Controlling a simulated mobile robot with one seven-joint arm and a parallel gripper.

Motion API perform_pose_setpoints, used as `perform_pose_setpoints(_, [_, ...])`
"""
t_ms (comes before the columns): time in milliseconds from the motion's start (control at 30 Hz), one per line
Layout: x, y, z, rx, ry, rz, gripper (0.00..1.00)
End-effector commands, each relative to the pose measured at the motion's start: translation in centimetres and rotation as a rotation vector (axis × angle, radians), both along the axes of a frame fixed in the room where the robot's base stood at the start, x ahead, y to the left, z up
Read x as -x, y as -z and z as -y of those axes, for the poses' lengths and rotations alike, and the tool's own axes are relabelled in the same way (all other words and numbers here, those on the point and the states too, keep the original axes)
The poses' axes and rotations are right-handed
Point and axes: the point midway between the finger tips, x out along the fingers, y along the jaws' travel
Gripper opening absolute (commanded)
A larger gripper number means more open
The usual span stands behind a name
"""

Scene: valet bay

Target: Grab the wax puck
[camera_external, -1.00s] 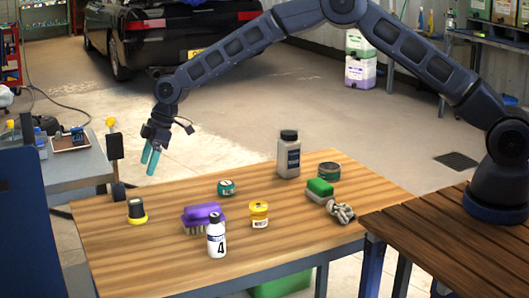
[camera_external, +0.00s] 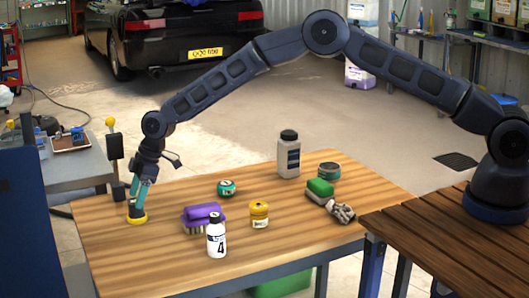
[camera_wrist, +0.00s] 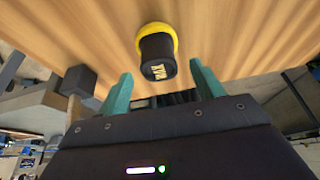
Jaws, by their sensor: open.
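The wax puck is a black knob with a yellow base (camera_external: 137,217), standing at the left end of the wooden table. In the wrist view the wax puck (camera_wrist: 157,58) shows its dark face with yellow "WAX" lettering, just ahead of and between the fingertips. My gripper (camera_external: 139,202) is open with teal fingers, right at the puck in the outside view and partly hiding its black top. In the wrist view my gripper (camera_wrist: 163,82) has nothing between its fingers, and the puck lies a little beyond the tips.
A grey bottle (camera_external: 288,155) stands farther back. A yellow-topped black post (camera_external: 114,150) rises behind the puck.

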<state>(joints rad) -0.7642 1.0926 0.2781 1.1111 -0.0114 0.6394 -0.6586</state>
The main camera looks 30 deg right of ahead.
Motion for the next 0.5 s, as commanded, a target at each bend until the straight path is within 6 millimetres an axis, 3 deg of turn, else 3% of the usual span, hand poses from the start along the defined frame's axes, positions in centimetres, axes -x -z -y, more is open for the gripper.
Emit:
perform_pose_setpoints(200, [-0.1,2.5,-1.0,0.000,0.000,0.001,0.67])
perform_pose_setpoints(433, [-0.1,2.6,-1.1,0.000,0.000,0.001,0.67])
perform_pose_setpoints(500, [-0.1,2.6,-1.1,0.000,0.000,0.001,0.57])
